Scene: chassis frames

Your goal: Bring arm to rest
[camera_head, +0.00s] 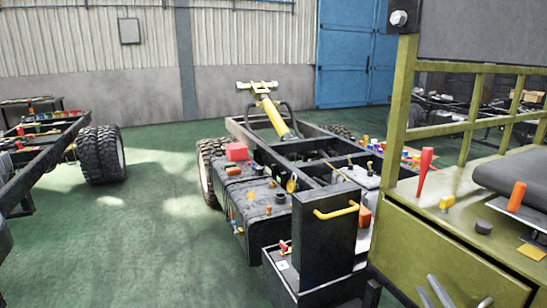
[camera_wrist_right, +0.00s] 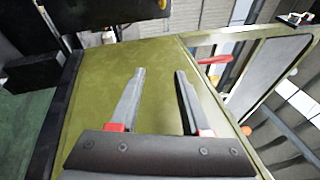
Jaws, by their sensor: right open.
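My right gripper (camera_head: 459,291) shows at the lower right edge of the head view, in front of the olive cabinet (camera_head: 410,240). In the right wrist view my right gripper (camera_wrist_right: 160,74) is open, with nothing between its two grey fingers. The fingers lie over the olive panel (camera_wrist_right: 95,95); I cannot tell the exact gap to it. My left gripper is in neither view.
A red-handled tool (camera_head: 425,170), an orange handle (camera_head: 516,196) and a black knob (camera_head: 484,227) sit on the cabinet top. A black box with a yellow handle (camera_head: 336,211) stands left of it. A truck chassis (camera_head: 270,200) is beyond. Green floor (camera_head: 130,240) is open at left.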

